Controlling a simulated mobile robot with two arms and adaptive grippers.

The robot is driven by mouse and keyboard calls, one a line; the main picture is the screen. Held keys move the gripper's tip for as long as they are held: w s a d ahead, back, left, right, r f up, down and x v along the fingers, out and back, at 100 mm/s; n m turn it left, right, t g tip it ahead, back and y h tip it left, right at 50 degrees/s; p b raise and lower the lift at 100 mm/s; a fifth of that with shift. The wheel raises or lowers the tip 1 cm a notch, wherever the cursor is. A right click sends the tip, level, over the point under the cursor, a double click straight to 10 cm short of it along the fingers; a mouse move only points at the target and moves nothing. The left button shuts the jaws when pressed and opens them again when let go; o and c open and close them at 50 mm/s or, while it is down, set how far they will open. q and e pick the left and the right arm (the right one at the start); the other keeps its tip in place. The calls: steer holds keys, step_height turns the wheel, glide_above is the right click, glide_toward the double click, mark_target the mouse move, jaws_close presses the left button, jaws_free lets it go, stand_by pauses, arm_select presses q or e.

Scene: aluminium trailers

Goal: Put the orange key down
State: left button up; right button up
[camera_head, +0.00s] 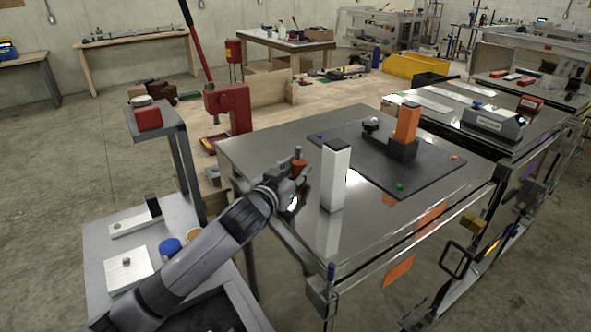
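My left gripper (291,188) reaches in from the lower left, by the left edge of the metal table (262,152). A small orange piece with a dark tip, which looks like the orange key (299,168), stands upright at its fingertips. The gripper appears shut on it; the fingers are small and partly hidden by the wrist. The key is left of a white upright block (335,178). My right gripper is not in view.
A dark mat (365,155) on the table bears a black fixture with an orange block (407,122). A red press (228,108) stands behind the table's left corner. A side cart (100,240) holds metal plates and a blue-capped jar. The table's near middle is bare.

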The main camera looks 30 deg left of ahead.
arm_select(q)
steer(key=o, duration=0.5)
steer(key=shift+c, duration=0.2)
steer(key=shift+r, duration=0.15)
steer(key=s, duration=0.3)
steer(key=s+b, duration=0.1)
steer(key=s, duration=0.3)
steer(key=s+r+b, duration=0.1)
steer(key=s, duration=0.2)
steer(key=shift+s, duration=0.35)
steer(key=shift+s+r+b, duration=0.15)
steer(key=shift+s+b, duration=0.15)
steer(key=shift+s, duration=0.35)
